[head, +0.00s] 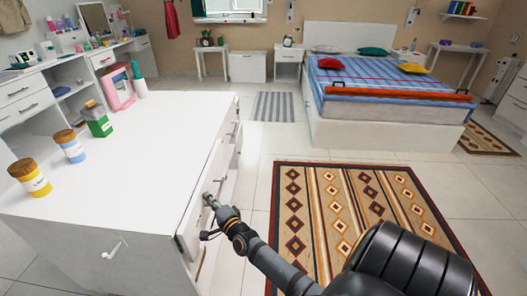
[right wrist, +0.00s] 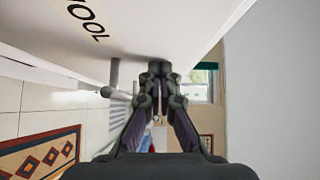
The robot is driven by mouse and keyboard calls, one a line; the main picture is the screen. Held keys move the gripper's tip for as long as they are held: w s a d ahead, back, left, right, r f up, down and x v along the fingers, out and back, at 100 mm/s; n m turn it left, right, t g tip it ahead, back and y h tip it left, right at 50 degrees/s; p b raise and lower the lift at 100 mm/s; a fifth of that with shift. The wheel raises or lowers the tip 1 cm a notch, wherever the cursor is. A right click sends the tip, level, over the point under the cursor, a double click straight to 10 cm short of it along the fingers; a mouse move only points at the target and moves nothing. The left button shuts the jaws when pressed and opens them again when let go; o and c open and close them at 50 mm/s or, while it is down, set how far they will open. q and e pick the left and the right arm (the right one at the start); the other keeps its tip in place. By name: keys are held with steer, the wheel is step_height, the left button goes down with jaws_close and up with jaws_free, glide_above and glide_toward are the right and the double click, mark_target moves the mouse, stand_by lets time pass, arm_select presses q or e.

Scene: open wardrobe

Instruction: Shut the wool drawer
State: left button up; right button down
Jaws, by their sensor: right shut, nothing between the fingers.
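A white chest (head: 130,150) fills the left foreground of the head view, its drawer side facing right. In the right wrist view, a white drawer front (right wrist: 150,25) with black letters reading "OOL" lies close above my fingers; the first letter is cut off. A grey bar handle (right wrist: 114,75) shows beside the fingers. My right gripper (head: 209,201) is at the chest's drawer side, near a front panel that stands out from the body. In the right wrist view the gripper (right wrist: 160,72) is shut and empty, its tips close to the drawer front; contact is unclear. My left gripper is out of view.
Jars (head: 30,178) and a pink item (head: 118,88) stand on the chest top. A patterned rug (head: 350,215) covers the floor to the right. A bed (head: 385,90) stands farther back. Tiled floor beside the chest is clear.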

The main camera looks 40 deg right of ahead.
steer(key=shift+w+a, duration=0.75)
steer(key=shift+w, duration=0.15)
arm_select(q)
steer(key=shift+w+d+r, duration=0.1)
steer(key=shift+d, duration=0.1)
arm_select(e)
steer(key=shift+w+r, duration=0.1)
steer(key=shift+r, duration=0.1)
